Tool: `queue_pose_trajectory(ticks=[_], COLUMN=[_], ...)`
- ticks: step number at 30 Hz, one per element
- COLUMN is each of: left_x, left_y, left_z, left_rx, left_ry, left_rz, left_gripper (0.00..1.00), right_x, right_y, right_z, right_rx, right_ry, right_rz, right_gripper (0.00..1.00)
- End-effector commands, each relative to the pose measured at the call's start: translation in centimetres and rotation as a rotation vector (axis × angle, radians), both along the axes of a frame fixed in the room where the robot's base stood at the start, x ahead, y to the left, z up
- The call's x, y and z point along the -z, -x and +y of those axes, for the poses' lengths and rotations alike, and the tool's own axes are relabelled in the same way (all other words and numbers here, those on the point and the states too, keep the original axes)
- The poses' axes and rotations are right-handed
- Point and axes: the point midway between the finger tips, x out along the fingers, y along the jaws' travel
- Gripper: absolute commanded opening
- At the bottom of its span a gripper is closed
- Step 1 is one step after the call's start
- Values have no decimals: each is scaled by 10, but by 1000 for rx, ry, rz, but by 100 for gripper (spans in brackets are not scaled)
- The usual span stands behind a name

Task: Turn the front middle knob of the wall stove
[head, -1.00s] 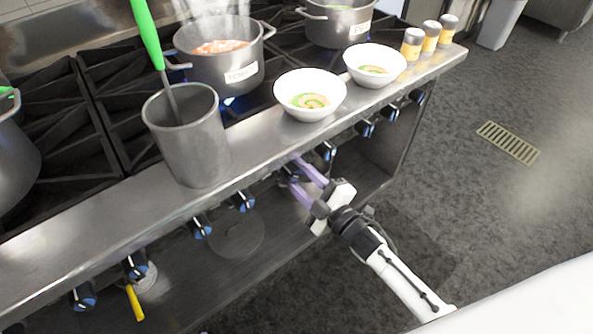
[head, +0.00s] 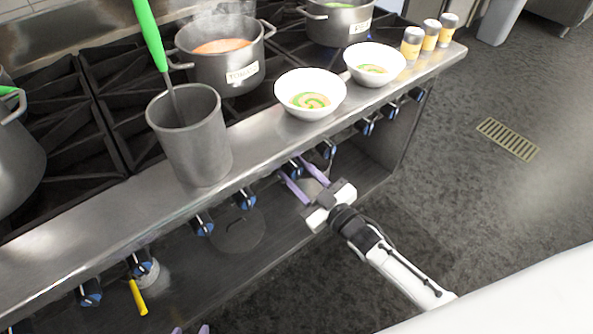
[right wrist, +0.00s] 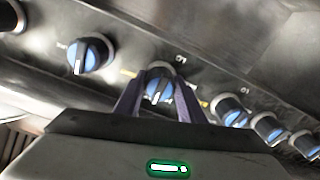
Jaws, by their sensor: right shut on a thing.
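A row of blue-and-black knobs runs along the stove's front panel. The middle knob (head: 292,168) is at the tips of my right gripper (head: 299,173). In the right wrist view this knob (right wrist: 159,86) sits between the two purple fingers of my right gripper (right wrist: 158,98), which are shut on it. Its white mark points roughly downward there, slightly tilted. The fingers partly cover its sides. Only the purple fingertips of my left gripper (head: 190,330) show at the bottom edge of the head view, apart from each other with nothing seen between them.
A neighbouring knob (right wrist: 90,55) is left of the gripped one, with several more to the right. A steel ledge (head: 90,215) above holds a utensil pot (head: 195,145), two white bowls (head: 310,92) and shakers. Below is an open shelf with a lid (head: 238,232).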

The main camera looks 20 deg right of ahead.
Motion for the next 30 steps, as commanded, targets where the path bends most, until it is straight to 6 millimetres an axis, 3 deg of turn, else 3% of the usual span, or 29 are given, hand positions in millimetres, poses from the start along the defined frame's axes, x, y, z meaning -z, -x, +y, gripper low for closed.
queue_pose_trajectory(ticks=[17, 18, 21, 30], left_x=[0, 0, 0, 0], left_y=[0, 0, 0, 0], left_z=[0, 0, 0, 0], left_rx=[0, 0, 0, -1], left_ry=[0, 0, 0, -1], left_rz=[0, 0, 0, 1], left_gripper=[40, 40, 40, 40], right_x=[2, 2, 1, 1], right_y=[0, 0, 0, 2], right_z=[-1, -1, -1, -1], right_rx=[1, 2, 1, 1], right_ry=[-32, -32, -31, -29], right_rz=[16, 15, 14, 13], right_gripper=[13, 41, 55, 55])
